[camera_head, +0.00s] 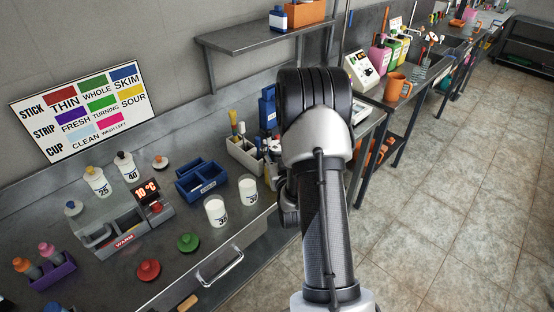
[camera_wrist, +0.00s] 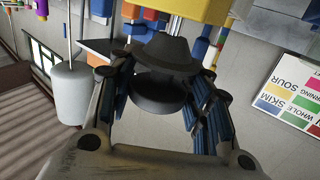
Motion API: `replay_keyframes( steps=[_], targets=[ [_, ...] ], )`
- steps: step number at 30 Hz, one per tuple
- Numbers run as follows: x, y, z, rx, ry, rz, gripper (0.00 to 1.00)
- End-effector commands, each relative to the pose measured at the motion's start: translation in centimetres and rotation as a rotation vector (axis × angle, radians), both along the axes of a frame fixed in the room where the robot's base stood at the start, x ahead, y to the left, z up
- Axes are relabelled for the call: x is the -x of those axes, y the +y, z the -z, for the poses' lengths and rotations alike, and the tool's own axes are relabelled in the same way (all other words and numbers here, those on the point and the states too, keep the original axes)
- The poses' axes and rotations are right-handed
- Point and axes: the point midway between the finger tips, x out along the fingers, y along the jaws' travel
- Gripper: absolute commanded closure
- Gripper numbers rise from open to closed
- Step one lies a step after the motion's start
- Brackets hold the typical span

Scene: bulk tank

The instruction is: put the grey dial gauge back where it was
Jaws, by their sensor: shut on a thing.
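In the wrist view, my gripper (camera_wrist: 164,68) is shut on a dark grey round thing with a flared upper part, which I take to be the grey dial gauge (camera_wrist: 160,92). It sits between the two fingers. Its face is not visible, so I cannot read a dial. In the head view, my arm hides the gripper and the gauge. I cannot tell from these frames which spot the gauge came from.
The steel bench holds a blue caddy (camera_head: 201,181), a warmer (camera_head: 112,227), white cups (camera_head: 216,211), red (camera_head: 148,270) and green (camera_head: 188,242) lids, and a purple rack (camera_head: 51,272). A shelf (camera_head: 258,38) overhangs the back.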

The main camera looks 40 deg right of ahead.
Motion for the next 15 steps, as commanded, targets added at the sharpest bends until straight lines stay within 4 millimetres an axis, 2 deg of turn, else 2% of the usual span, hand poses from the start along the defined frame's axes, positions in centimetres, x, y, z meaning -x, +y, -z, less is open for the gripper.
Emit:
replay_keyframes(
  steps=[1, 5, 15],
  targets=[
    [0.0, 0.0, 1.2, -0.002, 0.003, 0.000, 0.82],
    [0.0, 0.0, 3.1, -0.002, 0.003, 0.000, 0.82],
    [0.0, 0.0, 3.2, 0.000, 0.000, 0.000, 0.82]
  ],
)
